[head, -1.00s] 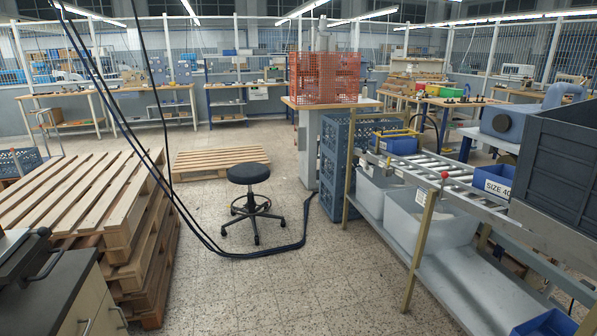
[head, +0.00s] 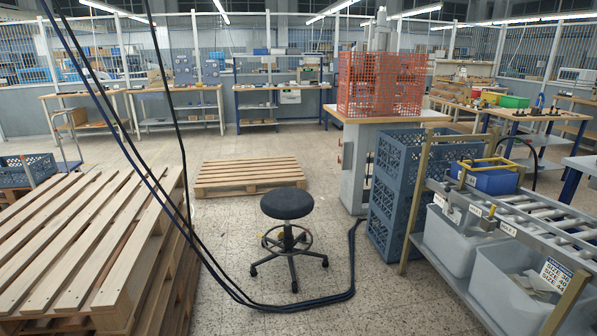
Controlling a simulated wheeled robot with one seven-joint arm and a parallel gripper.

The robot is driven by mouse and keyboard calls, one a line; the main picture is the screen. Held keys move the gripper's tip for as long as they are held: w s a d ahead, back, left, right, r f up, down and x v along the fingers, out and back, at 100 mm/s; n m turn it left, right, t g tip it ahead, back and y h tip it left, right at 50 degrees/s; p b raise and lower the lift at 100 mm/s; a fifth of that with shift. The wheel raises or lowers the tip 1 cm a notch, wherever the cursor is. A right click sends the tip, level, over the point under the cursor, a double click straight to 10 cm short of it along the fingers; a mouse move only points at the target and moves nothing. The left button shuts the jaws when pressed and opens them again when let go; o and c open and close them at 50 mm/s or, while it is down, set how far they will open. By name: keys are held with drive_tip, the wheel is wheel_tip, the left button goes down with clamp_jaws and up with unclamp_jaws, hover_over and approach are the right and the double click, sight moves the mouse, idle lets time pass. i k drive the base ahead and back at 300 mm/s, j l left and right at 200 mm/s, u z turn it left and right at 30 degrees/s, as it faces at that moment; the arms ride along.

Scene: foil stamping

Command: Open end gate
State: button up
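Small metal fittings and labels line the conveyor's near rail. My gripper is not in view.
A black stool (head: 287,205) stands mid-floor, with dark cables (head: 290,306) looping down beside it. Stacked pallets (head: 75,245) fill the left; another pallet (head: 247,175) lies behind the stool. Blue crates (head: 400,185) stand left of the conveyor.

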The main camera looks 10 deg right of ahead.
sight(489, 160)
drive_tip(key=i+z, duration=0.15)
drive_tip(key=i, duration=0.45)
drive_tip(key=i+z, duration=0.1)
drive_tip(key=i, duration=0.55)
drive_tip(key=i+j+z, duration=0.15)
drive_tip(key=i, duration=0.45)
drive_tip(key=i+z, duration=0.4)
drive_tip(key=i+j+z, duration=0.15)
drive_tip(key=z, duration=0.25)
drive_tip(key=i+j+z, duration=0.65)
drive_tip(key=z, duration=0.2)
drive_tip(key=i+j+z, duration=0.25)
drive_tip(key=z, duration=0.15)
drive_tip(key=i+j+z, duration=0.2)
drive_tip(key=j+z, duration=0.15)
